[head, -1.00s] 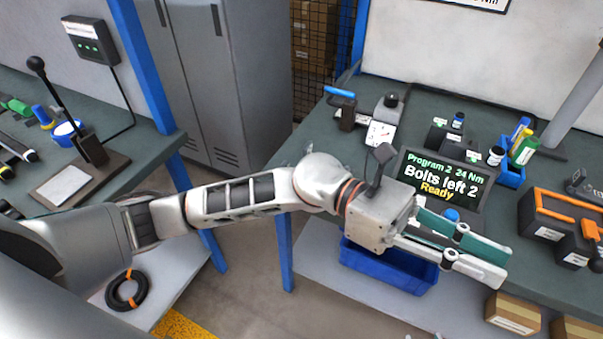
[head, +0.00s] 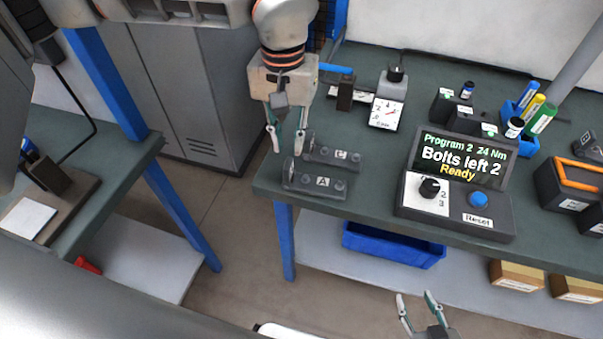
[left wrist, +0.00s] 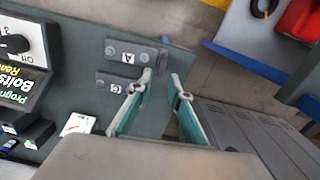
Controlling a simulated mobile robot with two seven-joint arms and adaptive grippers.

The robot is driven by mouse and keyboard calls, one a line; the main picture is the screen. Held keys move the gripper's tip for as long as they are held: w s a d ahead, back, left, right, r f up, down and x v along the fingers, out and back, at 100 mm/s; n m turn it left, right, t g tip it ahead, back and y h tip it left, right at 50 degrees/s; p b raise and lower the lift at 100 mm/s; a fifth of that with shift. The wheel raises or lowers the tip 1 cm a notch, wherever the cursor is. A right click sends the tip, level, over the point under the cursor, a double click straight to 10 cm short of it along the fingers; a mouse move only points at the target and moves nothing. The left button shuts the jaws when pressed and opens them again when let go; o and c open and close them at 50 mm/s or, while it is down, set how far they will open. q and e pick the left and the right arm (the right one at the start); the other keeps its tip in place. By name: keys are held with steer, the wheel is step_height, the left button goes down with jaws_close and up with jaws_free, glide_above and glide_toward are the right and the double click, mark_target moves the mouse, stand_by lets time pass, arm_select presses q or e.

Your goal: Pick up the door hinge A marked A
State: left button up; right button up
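Door hinge A (head: 314,182) is a dark grey flat piece with an "A" label, lying at the bench's left front corner. It also shows in the left wrist view (left wrist: 135,53). A second, similar hinge (head: 333,154) lies just behind it; its letter is hard to read. My left gripper (head: 287,146) points down, open and empty, above the left ends of the hinges. In the left wrist view its fingertips (left wrist: 161,80) are apart, near the hinges' ends, with nothing between them. My right gripper (head: 418,298) is open and empty at the bottom, in front of the bench.
A control box (head: 456,205) with a dial, blue button and screen reading "Bolts left 2" stands right of the hinges. A gauge (head: 386,113) stands behind them. A blue bin (head: 394,245) sits on the lower shelf. Grey lockers (head: 190,90) stand left, beyond a floor gap.

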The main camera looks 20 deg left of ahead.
mark_target(288, 163)
arm_select(q)
steer(key=shift+w+a+f, duration=0.1)
steer(key=shift+a+f, duration=0.1)
steer(key=shift+f, duration=0.05)
steer(key=f, duration=0.7)
steer(key=shift+s+d+f+b, duration=0.1)
steer(key=shift+s+b, duration=0.1)
steer(key=shift+b, duration=0.1)
jaws_close()
